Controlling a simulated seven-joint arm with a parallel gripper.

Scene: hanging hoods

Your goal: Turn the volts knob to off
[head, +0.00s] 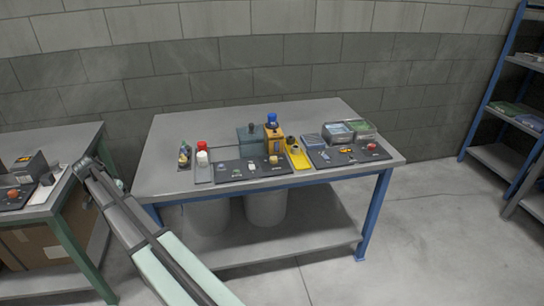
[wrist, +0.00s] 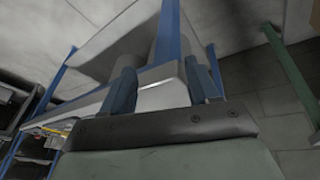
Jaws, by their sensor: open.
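A dark control panel (head: 235,179) lies along the front of the grey table, with small knobs and switches on it, among them a yellowish knob (head: 273,160) and a pale one (head: 252,167). A second dark panel (head: 347,162) to its right has a red knob (head: 371,147). Labels are too small to read, so I cannot tell which knob is volts or where it points. My gripper (wrist: 161,87) is open and empty in the wrist view, its blue fingers apart, facing a blue table leg and the table's edge. In the head view its fingers cannot be made out.
Two bins (head: 265,208) stand below the table. A green-legged table (head: 72,235) is left; blue shelving (head: 492,95) is right. The table's back left is clear.

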